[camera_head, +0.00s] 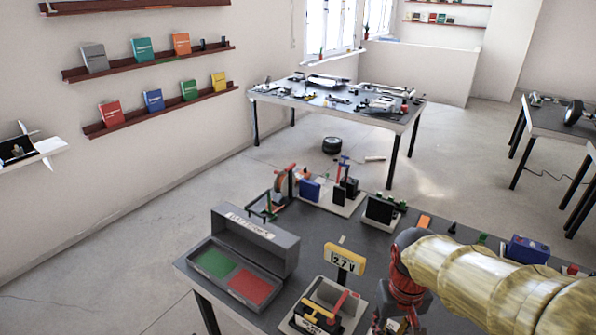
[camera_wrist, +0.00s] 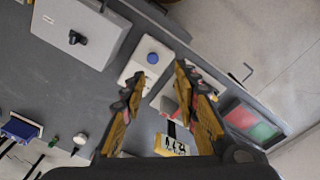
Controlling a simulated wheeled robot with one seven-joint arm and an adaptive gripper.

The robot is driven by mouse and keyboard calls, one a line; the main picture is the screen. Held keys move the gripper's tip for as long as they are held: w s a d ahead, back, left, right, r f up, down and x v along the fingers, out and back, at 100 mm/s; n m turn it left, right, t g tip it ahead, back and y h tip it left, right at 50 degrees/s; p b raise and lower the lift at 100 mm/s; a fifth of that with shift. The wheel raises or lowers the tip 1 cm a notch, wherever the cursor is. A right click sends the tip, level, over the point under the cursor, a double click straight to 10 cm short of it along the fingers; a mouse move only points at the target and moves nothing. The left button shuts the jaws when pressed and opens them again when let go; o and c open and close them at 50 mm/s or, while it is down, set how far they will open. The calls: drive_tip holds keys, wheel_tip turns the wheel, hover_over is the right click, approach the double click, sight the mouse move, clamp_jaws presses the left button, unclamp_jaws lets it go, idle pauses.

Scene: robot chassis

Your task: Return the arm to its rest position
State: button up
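My arm (camera_head: 490,278) has a gold sleeve and a red wrist, and reaches in from the lower right of the head view over the dark table (camera_head: 325,238). In the wrist view my gripper (camera_wrist: 160,76) points down over this table, its two yellow-and-black fingers apart. I see nothing held between them. In the head view the fingers are mostly hidden or cut off at the bottom edge.
A grey case (camera_head: 258,240) with green and red compartments stands at the table's left. A yellow voltage display (camera_head: 345,261) and a tray (camera_head: 325,298) stand near the arm. A white box with a blue button (camera_wrist: 151,60) lies below the gripper. Another worktable (camera_head: 335,95) stands behind.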

drive_tip(key=s+a+r+t+b, duration=0.1)
drive_tip(key=s+r+t+b, duration=0.3)
drive_tip(key=s, duration=0.4)
wheel_tip(320, 180, up, 2)
drive_tip(key=shift+s+r+t, duration=0.1)
drive_tip(key=shift+s+t, duration=0.2)
drive_tip(key=shift+t, duration=0.2)
drive_tip(key=shift+c, duration=0.6)
idle(0.6)
